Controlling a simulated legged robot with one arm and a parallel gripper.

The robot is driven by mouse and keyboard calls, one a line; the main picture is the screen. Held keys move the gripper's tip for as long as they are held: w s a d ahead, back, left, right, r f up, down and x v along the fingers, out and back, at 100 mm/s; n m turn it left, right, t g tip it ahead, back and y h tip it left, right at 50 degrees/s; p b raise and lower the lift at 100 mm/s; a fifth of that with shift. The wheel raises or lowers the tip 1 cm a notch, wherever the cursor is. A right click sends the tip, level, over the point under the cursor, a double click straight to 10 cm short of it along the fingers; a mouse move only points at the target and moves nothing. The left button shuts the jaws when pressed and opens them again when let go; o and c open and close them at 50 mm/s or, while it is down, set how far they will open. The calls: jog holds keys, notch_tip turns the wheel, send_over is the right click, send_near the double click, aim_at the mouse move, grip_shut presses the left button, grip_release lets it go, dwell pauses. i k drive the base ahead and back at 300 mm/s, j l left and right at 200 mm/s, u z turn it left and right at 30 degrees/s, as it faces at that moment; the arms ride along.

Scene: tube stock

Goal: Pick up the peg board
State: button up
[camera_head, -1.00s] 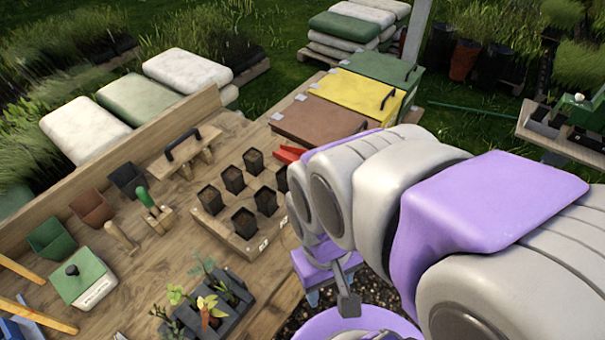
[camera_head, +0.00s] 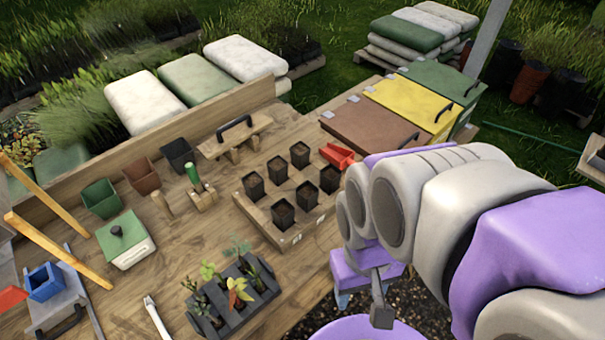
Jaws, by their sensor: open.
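The peg board (camera_head: 258,126) is a light wooden board with a black handle on top and short wooden pegs beneath. It stands at the back of the wooden bench, near the raised back plank. My gripper (camera_head: 362,304) hangs at the bench's front right edge, below my purple and grey arm. It is open, with no object seen between its fingers, and well apart from the peg board, to its right and nearer me. My arm covers part of the bench's right side.
A wooden tray (camera_head: 262,222) of black pots and a red scoop (camera_head: 337,155) lie between the peg board and my gripper. A seedling tray (camera_head: 262,300) sits near the front.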

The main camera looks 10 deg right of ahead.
aim_at(229, 135)
jog(key=i+l+u, duration=0.2)
jog(key=u, duration=0.15)
jog(key=i+l+u, duration=0.3)
jog(key=l, duration=0.15)
jog(key=l+u, duration=0.35)
